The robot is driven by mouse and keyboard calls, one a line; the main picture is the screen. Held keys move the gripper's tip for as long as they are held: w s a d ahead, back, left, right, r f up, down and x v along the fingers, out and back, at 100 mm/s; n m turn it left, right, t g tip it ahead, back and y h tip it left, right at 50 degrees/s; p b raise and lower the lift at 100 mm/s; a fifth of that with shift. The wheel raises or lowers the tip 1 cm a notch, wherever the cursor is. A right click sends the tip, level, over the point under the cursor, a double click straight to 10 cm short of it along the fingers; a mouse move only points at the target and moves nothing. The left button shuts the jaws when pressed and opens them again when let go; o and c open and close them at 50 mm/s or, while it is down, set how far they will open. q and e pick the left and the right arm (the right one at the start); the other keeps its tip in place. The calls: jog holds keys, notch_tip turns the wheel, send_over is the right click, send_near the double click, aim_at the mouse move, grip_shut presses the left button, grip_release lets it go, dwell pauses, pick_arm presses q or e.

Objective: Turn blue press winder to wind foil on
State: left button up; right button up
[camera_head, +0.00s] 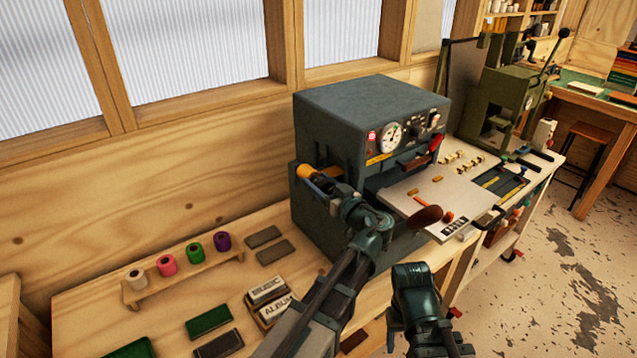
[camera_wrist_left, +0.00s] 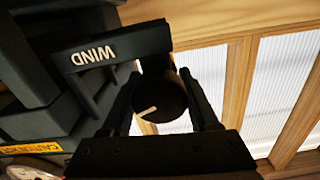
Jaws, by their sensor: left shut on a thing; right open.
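The blue-grey press (camera_head: 340,110) stands against the wall at the back of the bench. An orange-yellow roll (camera_head: 305,172) shows on its left side. My left gripper (camera_head: 330,185) is at that side. In the left wrist view, the fingers of my left gripper (camera_wrist_left: 160,100) are shut on a dark round knob (camera_wrist_left: 160,95) with a pale mark. The knob is beneath a dark bracket lettered WIND (camera_wrist_left: 95,55). The gripper hides much of the winder in the head view. My right gripper (camera_head: 425,325) is low at the bottom centre, away from the press and empty.
A wooden rack (camera_head: 185,278) with several coloured foil rolls stands on the bench at left. Type blocks (camera_head: 270,300) and dark pads lie near my left arm. The press's pale table (camera_head: 410,200) with a brown handle (camera_head: 425,216) juts out front. A green machine (camera_head: 510,95) stands right.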

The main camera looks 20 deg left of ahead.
pick_arm(q)
jog(key=m, duration=0.5)
jog(key=shift+m, duration=0.3)
jog(key=shift+w+d+f+m, duration=0.1)
jog(key=shift+m, duration=2.1)
jog(key=o, duration=1.4)
jog(key=shift+f, duration=0.1)
